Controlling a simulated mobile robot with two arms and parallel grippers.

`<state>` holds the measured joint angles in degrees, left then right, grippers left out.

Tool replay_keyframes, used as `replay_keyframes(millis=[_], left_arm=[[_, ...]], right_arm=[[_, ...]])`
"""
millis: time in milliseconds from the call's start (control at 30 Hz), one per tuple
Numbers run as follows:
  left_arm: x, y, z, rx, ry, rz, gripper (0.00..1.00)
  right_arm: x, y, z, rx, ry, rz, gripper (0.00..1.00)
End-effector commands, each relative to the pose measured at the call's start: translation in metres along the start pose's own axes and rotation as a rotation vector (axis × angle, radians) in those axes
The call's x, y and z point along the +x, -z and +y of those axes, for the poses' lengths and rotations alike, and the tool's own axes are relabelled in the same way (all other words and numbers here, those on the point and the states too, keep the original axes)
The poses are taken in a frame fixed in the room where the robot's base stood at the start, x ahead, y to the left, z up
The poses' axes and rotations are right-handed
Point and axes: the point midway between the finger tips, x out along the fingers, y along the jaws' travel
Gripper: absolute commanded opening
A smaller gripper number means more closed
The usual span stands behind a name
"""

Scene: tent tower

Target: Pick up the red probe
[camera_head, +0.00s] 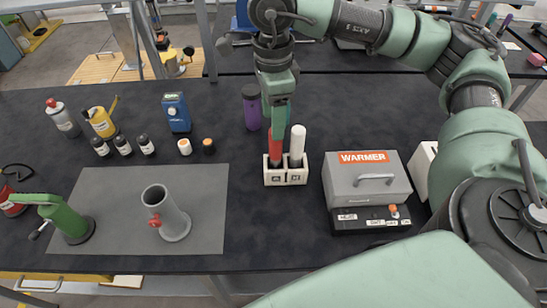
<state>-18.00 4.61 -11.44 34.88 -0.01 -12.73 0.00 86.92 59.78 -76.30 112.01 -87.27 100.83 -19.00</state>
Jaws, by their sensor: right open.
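The red probe (276,148) stands upright in the left slot of a small white two-slot holder (286,178) near the middle of the table. A white probe (297,142) stands in the right slot. My right gripper (277,112) points down directly over the red probe, with its green fingers at the probe's top. It is open; whether the fingers touch the probe cannot be told. The probe's very top is partly hidden by the gripper. My left gripper does not show.
A grey warmer box (367,178) stands right of the holder. A purple bottle (251,107) stands close behind, left of the gripper. A grey mat (115,200) at left carries a grey cylinder (166,213) and a green cranked device (64,218). Table between mat and holder is clear.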

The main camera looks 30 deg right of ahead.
Motion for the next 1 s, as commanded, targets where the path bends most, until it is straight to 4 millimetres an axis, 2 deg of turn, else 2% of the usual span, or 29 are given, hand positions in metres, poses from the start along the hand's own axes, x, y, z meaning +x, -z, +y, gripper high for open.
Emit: replay_keyframes(millis=[33, 100, 367, 633, 733, 1000], left_arm=[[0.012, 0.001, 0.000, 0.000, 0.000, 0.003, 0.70], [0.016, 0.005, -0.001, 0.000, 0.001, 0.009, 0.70], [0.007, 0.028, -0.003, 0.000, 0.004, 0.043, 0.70], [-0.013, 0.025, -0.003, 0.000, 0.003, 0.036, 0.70], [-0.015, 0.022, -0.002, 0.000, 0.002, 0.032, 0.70], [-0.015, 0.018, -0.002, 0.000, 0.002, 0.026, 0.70]], right_arm=[[0.012, 0.000, 0.000, 0.000, 0.000, 0.000, 0.55], [0.016, 0.000, 0.000, 0.000, 0.000, 0.000, 0.55], [0.036, 0.001, 0.000, 0.000, -0.003, 0.002, 0.55], [0.069, 0.010, -0.008, 0.002, -0.003, 0.002, 0.55], [0.084, 0.009, -0.008, -0.001, -0.002, 0.002, 0.55], [0.093, 0.009, -0.008, 0.000, 0.000, 0.000, 0.55]])
